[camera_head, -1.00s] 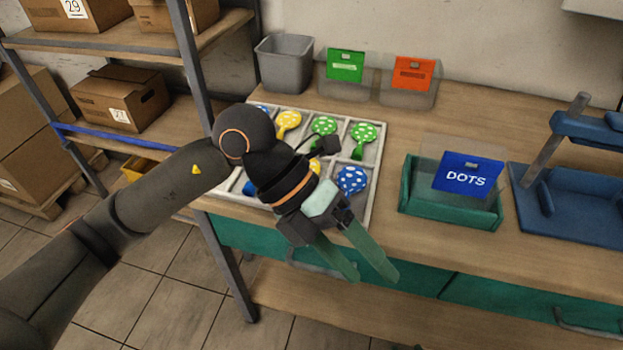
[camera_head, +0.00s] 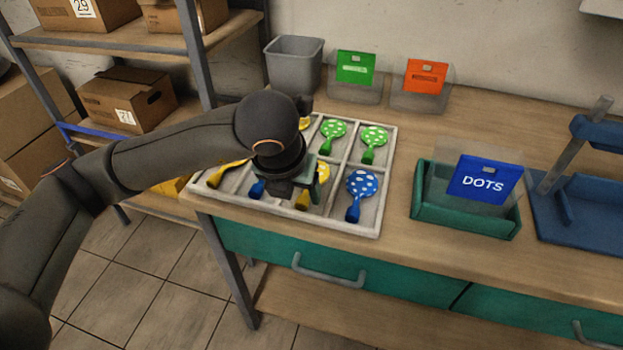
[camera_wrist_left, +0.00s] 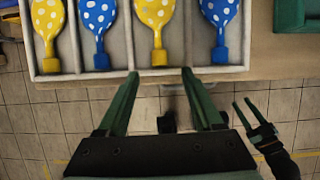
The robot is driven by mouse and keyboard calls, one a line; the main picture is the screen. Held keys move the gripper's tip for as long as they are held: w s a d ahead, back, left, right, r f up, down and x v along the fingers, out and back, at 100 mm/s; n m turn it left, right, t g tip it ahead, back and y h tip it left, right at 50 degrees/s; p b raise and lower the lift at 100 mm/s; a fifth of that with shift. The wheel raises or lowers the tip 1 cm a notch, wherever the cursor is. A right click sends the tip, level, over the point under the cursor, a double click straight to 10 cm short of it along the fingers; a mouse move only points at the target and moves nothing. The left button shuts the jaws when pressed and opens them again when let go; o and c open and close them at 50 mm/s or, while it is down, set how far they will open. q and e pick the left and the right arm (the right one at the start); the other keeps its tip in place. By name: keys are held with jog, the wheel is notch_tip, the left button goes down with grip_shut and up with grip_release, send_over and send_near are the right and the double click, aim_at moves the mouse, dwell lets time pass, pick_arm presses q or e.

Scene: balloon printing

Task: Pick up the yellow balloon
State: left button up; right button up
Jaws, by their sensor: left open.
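The white divided tray (camera_head: 372,230) holds yellow, blue and green dotted balloons. My left gripper (camera_wrist_left: 158,76) is open and empty over the tray's front edge. In the left wrist view, a yellow balloon (camera_wrist_left: 154,14) lies ahead, its neck lined up with the gap between the fingers, apart from them. In the head view my left wrist partly hides this balloon (camera_head: 302,201). Another yellow balloon (camera_wrist_left: 46,20) lies in the leftmost front compartment, and a third (camera_head: 304,123) shows behind the wrist. My right gripper (camera_wrist_left: 243,103) is low at the right of the wrist view, open and empty.
Blue balloons (camera_wrist_left: 97,18) (camera_head: 361,184) lie on both sides of the middle yellow one, between thin dividers. A green bin (camera_head: 465,218) with a DOTS sign stands right of the tray. A grey bin (camera_head: 293,66) stands behind. Wooden tabletop is clear between tray and bin.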

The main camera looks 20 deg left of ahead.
aim_at(301, 202)
pick_arm(q)
jog(key=x, duration=0.5)
jog(key=shift+w+f, duration=0.1)
jog(key=shift+w, duration=0.05)
grip_shut()
dwell(0.4)
